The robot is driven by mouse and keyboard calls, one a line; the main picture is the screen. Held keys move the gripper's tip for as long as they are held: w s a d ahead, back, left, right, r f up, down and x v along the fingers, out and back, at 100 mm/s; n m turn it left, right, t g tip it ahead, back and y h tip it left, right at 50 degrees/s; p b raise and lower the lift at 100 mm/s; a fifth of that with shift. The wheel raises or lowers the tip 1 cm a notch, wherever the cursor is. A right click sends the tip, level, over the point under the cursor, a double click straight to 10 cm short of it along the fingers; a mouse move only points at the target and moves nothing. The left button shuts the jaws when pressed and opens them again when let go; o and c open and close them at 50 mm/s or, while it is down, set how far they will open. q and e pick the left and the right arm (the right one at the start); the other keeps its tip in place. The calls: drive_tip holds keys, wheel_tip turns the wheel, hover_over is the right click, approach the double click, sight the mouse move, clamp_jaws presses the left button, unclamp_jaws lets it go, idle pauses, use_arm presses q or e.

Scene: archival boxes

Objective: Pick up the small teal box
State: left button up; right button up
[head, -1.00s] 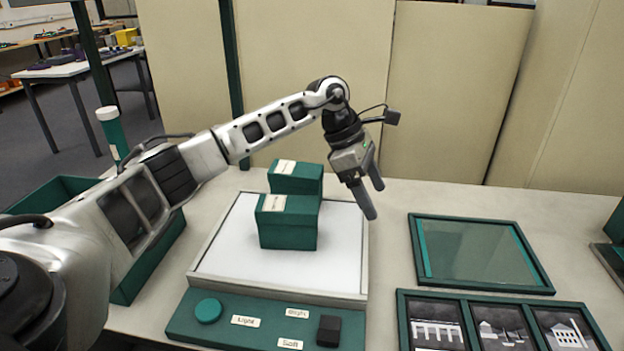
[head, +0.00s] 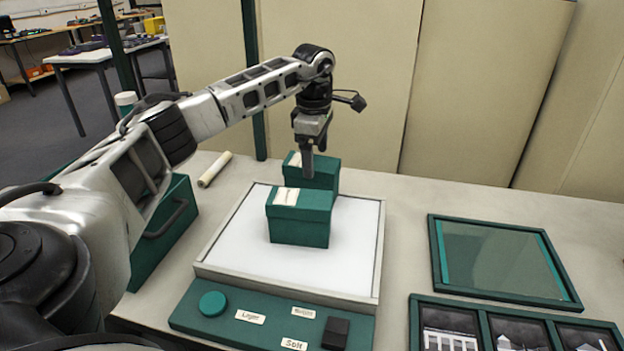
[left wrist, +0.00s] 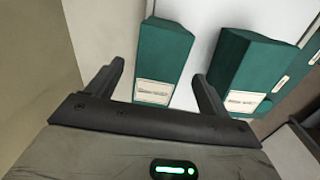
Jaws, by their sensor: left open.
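The front teal box (head: 299,226) is in full view. The back teal box (head: 325,178) stands behind it, partly hidden by the front box and my gripper. I cannot tell for sure which is the small one. My left gripper (head: 307,172) points down at the back box, open and empty. In the left wrist view, the back box (left wrist: 163,55) lies beyond and between the spread fingers (left wrist: 158,75), and the front box (left wrist: 250,72) is to the right. My right gripper is not in view.
A control strip with a round teal button (head: 212,304) lies in front. A teal-framed glass pane (head: 503,260) and a picture frame (head: 515,340) lie right. A pale roll (head: 215,169) lies left; beige partitions (head: 335,80) stand behind.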

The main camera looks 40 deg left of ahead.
use_arm(q)
drive_tip(key=shift+w+a+f, duration=0.15)
drive_tip(key=shift+a+f, duration=0.05)
drive_tip(key=shift+f, duration=1.15)
drive_tip(key=shift+w+a+f, duration=0.1)
drive_tip(key=shift+a+f, duration=0.05)
drive_tip(key=shift+f, duration=1.2)
drive_tip(key=shift+r, duration=0.1)
drive_tip(key=c, duration=1.3)
